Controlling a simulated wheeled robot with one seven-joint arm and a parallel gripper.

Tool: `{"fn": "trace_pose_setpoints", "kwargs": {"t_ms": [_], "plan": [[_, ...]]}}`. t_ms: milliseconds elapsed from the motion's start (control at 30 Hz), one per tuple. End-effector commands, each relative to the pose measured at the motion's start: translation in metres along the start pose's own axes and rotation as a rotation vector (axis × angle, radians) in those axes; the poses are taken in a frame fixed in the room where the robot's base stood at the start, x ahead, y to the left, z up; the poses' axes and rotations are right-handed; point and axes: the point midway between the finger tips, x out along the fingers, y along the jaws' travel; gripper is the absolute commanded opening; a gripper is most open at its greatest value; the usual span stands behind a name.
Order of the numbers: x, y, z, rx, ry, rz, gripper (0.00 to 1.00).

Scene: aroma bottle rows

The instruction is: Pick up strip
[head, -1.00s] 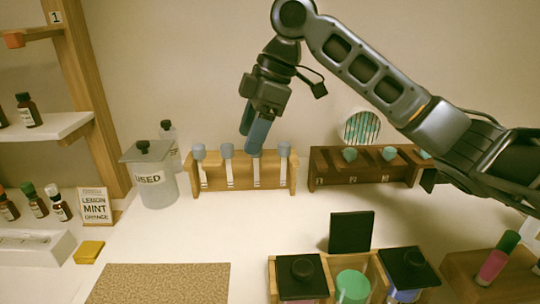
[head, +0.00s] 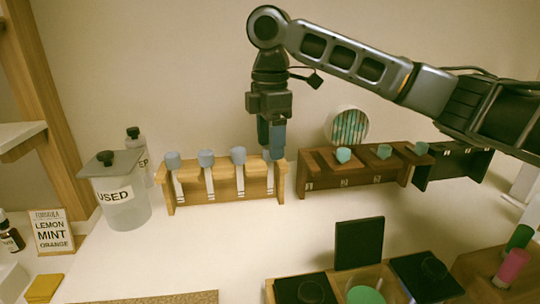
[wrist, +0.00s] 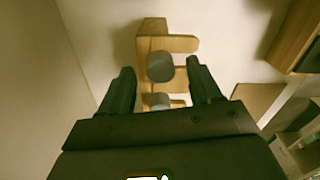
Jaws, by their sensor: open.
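White strips with blue-grey round caps hang in a light wooden rack (head: 225,192) on the counter. The left strip (head: 173,160), the second strip (head: 206,158) and the third strip (head: 238,155) show their caps. The rightmost strip (head: 269,179) shows only its stem, its cap hidden behind my fingers. My gripper (head: 271,152) points down at the rack's right end, open. In the wrist view, one cap (wrist: 160,66) lies between the two open fingers, with visible gaps on both sides. Another cap (wrist: 160,101) shows below it, partly covered by my gripper's body.
A dark wooden rack (head: 352,180) with teal caps stands to the right. A jar labelled USED (head: 120,208) stands left, with a bottle (head: 135,150) behind it. A card reading LEMON MINT ORANGE (head: 50,232) stands farther left. Dark-lidded containers sit in front; counter between is clear.

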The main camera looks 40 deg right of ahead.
Motion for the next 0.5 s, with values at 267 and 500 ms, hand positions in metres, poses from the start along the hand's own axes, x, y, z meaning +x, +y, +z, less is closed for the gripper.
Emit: {"fn": "trace_pose_setpoints", "kwargs": {"t_ms": [267,500], "plan": [[0.0137,-0.0003,-0.0003,-0.001,0.001,0.0,0.63],[0.0135,-0.0003,-0.0003,-0.001,0.001,0.0,0.51]]}}
